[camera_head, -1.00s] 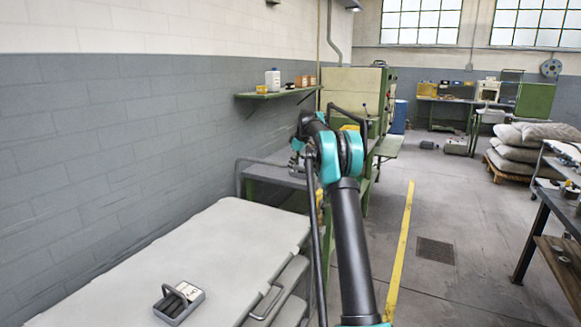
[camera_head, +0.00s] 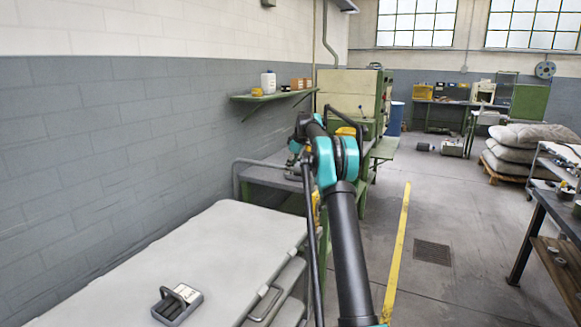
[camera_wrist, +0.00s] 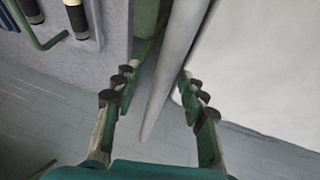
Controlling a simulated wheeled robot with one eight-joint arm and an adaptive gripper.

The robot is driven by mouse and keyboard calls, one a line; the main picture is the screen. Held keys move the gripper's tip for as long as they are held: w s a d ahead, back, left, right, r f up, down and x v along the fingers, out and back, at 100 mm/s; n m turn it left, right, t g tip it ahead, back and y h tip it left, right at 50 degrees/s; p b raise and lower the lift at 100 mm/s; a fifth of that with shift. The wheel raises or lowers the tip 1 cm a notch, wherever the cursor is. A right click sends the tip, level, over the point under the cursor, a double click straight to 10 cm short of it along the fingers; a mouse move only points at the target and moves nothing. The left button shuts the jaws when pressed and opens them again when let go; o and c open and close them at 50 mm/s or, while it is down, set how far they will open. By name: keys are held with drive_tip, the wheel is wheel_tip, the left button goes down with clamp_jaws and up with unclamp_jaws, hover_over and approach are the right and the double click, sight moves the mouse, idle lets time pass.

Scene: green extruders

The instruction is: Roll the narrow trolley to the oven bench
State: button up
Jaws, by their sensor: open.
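A grey-topped trolley with a bent tubular handle (camera_head: 237,176) stands beyond the white cabinet, by the left wall; I take it for the narrow trolley. In the wrist view a pale grey tube (camera_wrist: 176,75), apparently this handle, runs between the fingers of my gripper (camera_wrist: 155,90). The fingers are open on either side of it, and I cannot tell whether either touches it. In the head view my arm hides part of the trolley, and the fingers cannot be made out. A bench (camera_head: 448,103) at the back wall carries a pale oven-like box (camera_head: 484,93); it may be the oven bench.
A white-topped cabinet (camera_head: 215,250) fills the foreground, with a small grey caddy (camera_head: 177,303) on it. Stacked sacks (camera_head: 515,150) and a workbench (camera_head: 545,215) line the right. The floor by the yellow line (camera_head: 398,250) is clear.

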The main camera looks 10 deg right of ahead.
drive_tip(key=shift+r, duration=0.1)
drive_tip(key=v, duration=1.2)
drive_tip(key=s+a+f+m, duration=0.2)
drive_tip(key=s+f, duration=0.7)
drive_tip(key=s, duration=1)
drive_tip(key=s+a+f+m+h, duration=0.1)
drive_tip(key=s+f+m, duration=0.4)
drive_tip(key=s, duration=1.5)
drive_tip(key=s+a+f+m+h, duration=0.1)
drive_tip(key=s+f+m, duration=0.3)
drive_tip(key=s+f, duration=1.1)
drive_tip(key=s+a, duration=0.1)
drive_tip(key=s, duration=0.4)
drive_tip(key=shift+s+a, duration=0.25)
drive_tip(key=shift+a, duration=0.1)
